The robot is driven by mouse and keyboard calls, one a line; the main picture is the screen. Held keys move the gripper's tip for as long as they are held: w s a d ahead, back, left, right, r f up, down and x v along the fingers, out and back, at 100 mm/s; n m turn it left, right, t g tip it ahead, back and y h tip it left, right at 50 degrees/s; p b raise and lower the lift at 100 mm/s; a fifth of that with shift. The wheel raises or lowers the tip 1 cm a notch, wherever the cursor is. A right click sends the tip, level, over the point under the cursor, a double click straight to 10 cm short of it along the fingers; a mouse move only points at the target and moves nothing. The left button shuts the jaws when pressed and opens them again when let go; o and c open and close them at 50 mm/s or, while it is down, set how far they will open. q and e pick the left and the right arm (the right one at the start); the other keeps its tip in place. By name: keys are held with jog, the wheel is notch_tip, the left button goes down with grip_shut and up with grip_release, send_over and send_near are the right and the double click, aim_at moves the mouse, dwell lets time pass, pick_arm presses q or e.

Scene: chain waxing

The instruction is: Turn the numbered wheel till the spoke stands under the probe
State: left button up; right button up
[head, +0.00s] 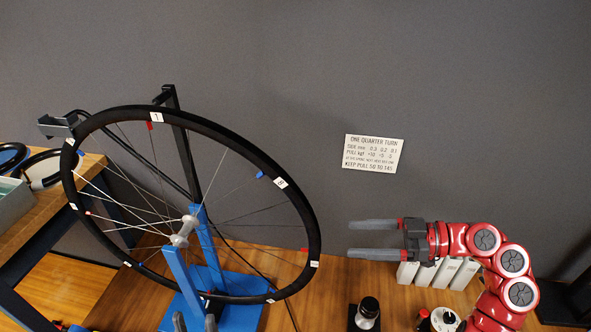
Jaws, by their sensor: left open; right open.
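The numbered wheel (313,221) stands tilted in a blue stand (183,283). Its black rim carries small white number labels, one at the top reading 1 (156,117). Several red and blue tags sit near the rim, including a red tag (150,126) under label 1. A grey block (56,126) on a dark arm at the rim's upper left may be the probe; which spoke is nearest it is unclear. My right gripper (372,238) is open and empty, right of the wheel and apart from it. My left gripper (195,322) shows only its fingertips at the bottom edge, open, before the stand.
A wall sign (373,154) reads "one quarter turn". White boxes (437,272) stand behind my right arm. A side bench (50,200) with black rings is at left.

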aim_at(314, 236)
jog(key=p+x, duration=0.2)
jog(key=x, duration=0.7)
jog(key=shift+a, duration=0.2)
jog(key=shift+w+a+f, duration=0.1)
jog(key=shift+w, duration=0.05)
jog(key=shift+b, duration=0.55)
jog(key=shift+a, duration=0.1)
grip_shut()
dwell(0.4)
